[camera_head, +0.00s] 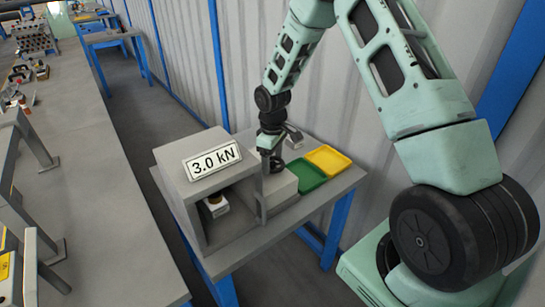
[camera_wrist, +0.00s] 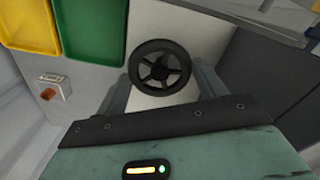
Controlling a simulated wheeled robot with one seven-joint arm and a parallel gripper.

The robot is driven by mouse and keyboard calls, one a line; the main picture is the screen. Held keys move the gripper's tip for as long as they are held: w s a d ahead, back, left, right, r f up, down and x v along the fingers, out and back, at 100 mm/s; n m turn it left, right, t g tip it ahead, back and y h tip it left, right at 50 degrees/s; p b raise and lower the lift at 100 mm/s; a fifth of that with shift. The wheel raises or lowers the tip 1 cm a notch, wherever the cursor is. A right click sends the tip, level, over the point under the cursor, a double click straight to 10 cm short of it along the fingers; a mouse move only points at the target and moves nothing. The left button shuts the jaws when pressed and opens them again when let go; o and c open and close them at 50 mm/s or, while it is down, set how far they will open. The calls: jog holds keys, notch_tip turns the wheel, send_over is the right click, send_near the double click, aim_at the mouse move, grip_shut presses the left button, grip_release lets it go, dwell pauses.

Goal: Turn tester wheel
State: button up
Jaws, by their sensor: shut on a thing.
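The tester is a grey box-shaped machine (camera_head: 188,185) on a small blue-legged table, with a "3.0 kN" sign (camera_head: 212,159) on top. Its black spoked tester wheel (camera_wrist: 160,67) shows in the wrist view between the two fingers of my gripper (camera_wrist: 160,88). In the head view the wheel (camera_head: 276,164) is a small dark ring just below my gripper (camera_head: 270,146). My gripper is shut on the wheel, with a finger at each side of its rim. A small white item with a yellow and dark top (camera_head: 215,204) sits inside the tester's open bay.
A green tray (camera_head: 306,176) and a yellow tray (camera_head: 329,160) lie right of the tester on its table (camera_head: 262,238). A small box with an orange-red button (camera_wrist: 50,93) shows in the wrist view. A corrugated wall (camera_head: 190,60) stands close behind. A long grey bench (camera_head: 75,190) runs at left.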

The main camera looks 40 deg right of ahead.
aim_at(272, 163)
jog(key=n+p, duration=0.1)
jog(key=n, duration=0.3)
jog(key=shift+r+n, duration=0.1)
jog(key=shift+n, duration=0.2)
jog(key=shift+n+p, duration=1.05)
jog(key=shift+n, duration=1.25)
jog(key=o, duration=1)
notch_tip(272, 163, up, 17)
jog(key=shift+r+b, duration=0.15)
jog(key=shift+b, duration=0.85)
